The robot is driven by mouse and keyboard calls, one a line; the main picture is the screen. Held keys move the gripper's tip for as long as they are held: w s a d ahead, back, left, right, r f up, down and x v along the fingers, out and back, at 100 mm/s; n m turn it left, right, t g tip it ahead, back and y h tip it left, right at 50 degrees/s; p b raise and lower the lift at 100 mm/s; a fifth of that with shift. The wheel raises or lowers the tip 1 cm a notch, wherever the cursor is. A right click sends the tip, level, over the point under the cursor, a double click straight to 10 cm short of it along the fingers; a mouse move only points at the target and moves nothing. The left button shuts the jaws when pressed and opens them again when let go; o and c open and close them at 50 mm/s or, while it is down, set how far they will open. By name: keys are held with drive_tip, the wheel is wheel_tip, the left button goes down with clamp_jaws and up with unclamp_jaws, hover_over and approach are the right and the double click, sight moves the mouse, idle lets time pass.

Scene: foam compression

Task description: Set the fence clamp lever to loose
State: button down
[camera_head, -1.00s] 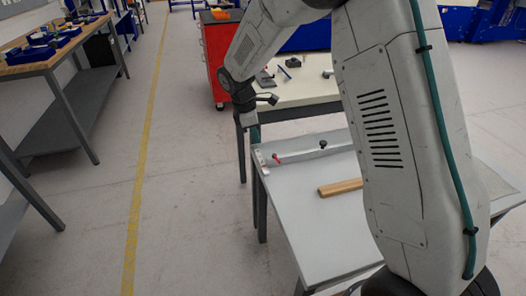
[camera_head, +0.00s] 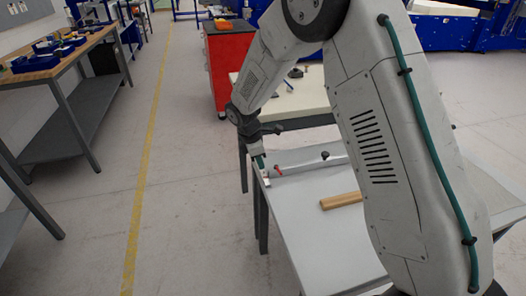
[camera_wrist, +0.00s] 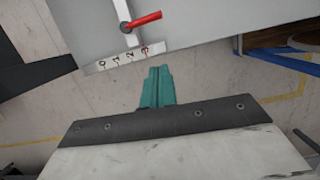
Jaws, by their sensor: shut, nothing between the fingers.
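The red clamp lever (camera_head: 279,170) sits at the near end of a pale fence bar (camera_head: 308,163) on the grey table. In the wrist view the red lever (camera_wrist: 143,21) points right and slightly up from its pivot on the fence bar (camera_wrist: 123,10). A white scale strip (camera_wrist: 115,60) with numbers runs along the table edge below it. My gripper (camera_head: 259,165) is at the table's left corner, just left of the lever. In the wrist view its teal fingers (camera_wrist: 158,72) are shut and empty, below the strip and apart from the lever. The lever's setting marks cannot be read.
A wooden bar (camera_head: 341,201) lies on the grey table (camera_head: 310,225). A dark knob (camera_head: 325,155) stands on the fence bar. Behind are a cream-topped table (camera_head: 310,93) with small tools and a red cabinet (camera_head: 226,65).

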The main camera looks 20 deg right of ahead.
sight(278, 170)
drive_tip(key=x, duration=0.3)
drive_tip(key=shift+d+f, duration=0.2)
drive_tip(key=shift+d, duration=0.15)
drive_tip(key=shift+d+f, duration=0.1)
drive_tip(key=shift+d, duration=1.05)
drive_tip(key=shift+s+d+f, duration=0.1)
drive_tip(key=shift+d, duration=0.4)
